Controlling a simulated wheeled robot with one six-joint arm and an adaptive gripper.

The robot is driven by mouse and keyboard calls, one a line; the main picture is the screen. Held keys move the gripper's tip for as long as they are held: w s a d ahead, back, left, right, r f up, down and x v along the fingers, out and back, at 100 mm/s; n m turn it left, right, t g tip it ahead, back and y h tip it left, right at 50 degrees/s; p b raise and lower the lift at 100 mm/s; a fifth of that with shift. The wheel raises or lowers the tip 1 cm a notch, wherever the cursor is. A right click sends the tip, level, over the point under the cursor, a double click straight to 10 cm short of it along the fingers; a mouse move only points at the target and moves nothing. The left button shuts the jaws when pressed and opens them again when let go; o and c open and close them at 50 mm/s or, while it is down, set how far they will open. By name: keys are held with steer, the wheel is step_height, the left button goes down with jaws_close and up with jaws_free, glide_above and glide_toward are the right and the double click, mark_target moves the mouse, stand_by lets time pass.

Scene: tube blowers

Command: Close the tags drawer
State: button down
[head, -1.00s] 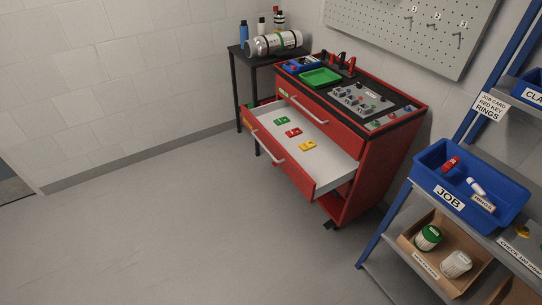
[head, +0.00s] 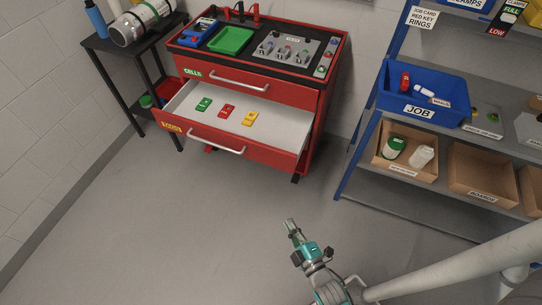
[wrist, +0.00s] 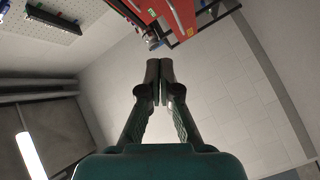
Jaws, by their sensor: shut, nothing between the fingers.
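The tags drawer (head: 180,130) is the lower drawer of the red tool cabinet (head: 314,110), with a yellow label at its left front. It is pulled well out, its light handle (head: 217,143) facing the room. A green tag (head: 204,104), a red tag (head: 227,111) and a yellow tag (head: 250,118) lie inside. My gripper (head: 291,222) is in front of the cabinet and to the right of the handle, well apart from the drawer. In the wrist view my gripper (wrist: 160,64) has its fingers together and empty; part of the red cabinet (wrist: 182,12) shows at the top.
The upper drawer (head: 235,86) is shut. A green tray (head: 231,40) sits on the cabinet. A black side table (head: 103,44) stands to the left. A shelf rack with a blue JOB bin (head: 432,98) and cardboard boxes (head: 408,152) stands to the right. The floor before the drawer is clear.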

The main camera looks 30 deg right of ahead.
steer(key=w+d+f+n+h, duration=0.1)
steer(key=w+d+n, duration=0.15)
steer(key=w, duration=0.55)
steer(key=w+d+f+n, duration=0.2)
steer(key=w+n, duration=0.1)
steer(key=w, duration=0.4)
glide_toward(266, 148)
steer(key=w+a+f, duration=0.1)
steer(key=w, duration=0.3)
steer(key=shift+w+d+t, duration=0.4)
steer(key=shift+w+d, duration=0.55)
steer(key=shift+w, duration=0.05)
